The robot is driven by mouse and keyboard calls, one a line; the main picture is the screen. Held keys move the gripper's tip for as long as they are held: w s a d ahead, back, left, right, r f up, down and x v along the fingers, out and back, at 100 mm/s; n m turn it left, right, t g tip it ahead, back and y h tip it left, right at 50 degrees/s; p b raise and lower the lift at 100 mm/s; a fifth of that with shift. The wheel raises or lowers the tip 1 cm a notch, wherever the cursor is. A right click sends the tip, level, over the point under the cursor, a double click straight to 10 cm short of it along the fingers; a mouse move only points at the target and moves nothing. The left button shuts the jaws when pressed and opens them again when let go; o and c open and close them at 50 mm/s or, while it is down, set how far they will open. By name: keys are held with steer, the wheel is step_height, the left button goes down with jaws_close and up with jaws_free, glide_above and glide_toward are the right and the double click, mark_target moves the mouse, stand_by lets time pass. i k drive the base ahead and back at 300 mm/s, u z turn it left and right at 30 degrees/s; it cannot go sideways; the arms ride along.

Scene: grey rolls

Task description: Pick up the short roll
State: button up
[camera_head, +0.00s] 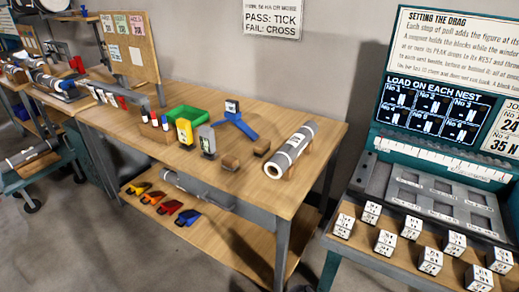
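A grey roll (292,147) lies on wooden cradle blocks at the right end of the wooden workbench (318,135). Its open end faces the front, and a pale band with markings runs around it. A second grey roll (197,189) lies under the bench top, above the lower shelf, partly hidden by the top. A third grey roll (27,154) lies on a low teal cart at the far left. I cannot tell for certain which one is the short roll. My gripper is not in view.
A teal station with several white blocks (430,261) stands right. Floor shows in front.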

mark_target(281, 161)
steer(key=u, duration=0.05)
steer(key=k, duration=0.25)
steer(key=u, duration=1.65)
steer(key=k, duration=0.65)
steer(key=z, duration=0.35)
steer(key=i, duration=1.7)
steer(key=u, duration=0.3)
